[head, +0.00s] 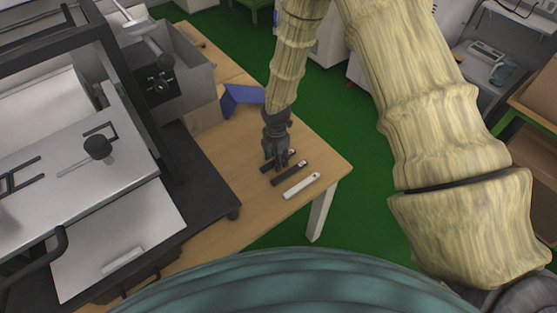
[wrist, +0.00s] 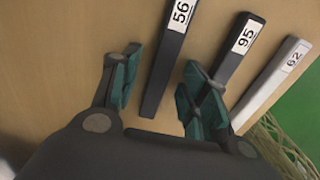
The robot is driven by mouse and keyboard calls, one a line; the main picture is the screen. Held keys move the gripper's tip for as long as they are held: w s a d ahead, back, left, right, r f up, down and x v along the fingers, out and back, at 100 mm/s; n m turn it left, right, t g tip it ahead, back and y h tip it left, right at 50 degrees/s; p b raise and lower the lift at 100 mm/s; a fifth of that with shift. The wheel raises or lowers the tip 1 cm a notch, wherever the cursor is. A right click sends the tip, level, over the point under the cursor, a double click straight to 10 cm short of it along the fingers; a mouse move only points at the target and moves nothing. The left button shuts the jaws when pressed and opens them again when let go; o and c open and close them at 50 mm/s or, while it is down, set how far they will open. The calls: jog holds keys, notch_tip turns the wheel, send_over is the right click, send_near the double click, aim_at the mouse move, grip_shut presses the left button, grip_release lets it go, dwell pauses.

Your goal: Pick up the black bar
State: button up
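Two black bars and one white bar lie side by side on the wooden table. In the wrist view, the black bar labelled 56 (wrist: 163,75) lies between the two teal-padded fingers of my gripper (wrist: 161,68). The black bar labelled 95 (wrist: 231,65) is to its right, partly covered by the right finger. In the head view, my gripper (head: 277,164) points down over the table. Bar 56 is partly hidden by it there, and bar 95 (head: 289,173) lies beside it. My gripper is open, with visible gaps between both fingers and bar 56. Contact with bar 95 cannot be told.
The white bar labelled 62 (wrist: 275,82) is the outermost, near the edge of the table (head: 240,178). A blue object (head: 240,98) stands behind my gripper. A large metal machine (head: 75,160) on a dark base stands at the left. Green floor lies beyond the table edge.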

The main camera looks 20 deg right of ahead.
grip_shut()
jog(key=shift+r, duration=0.15)
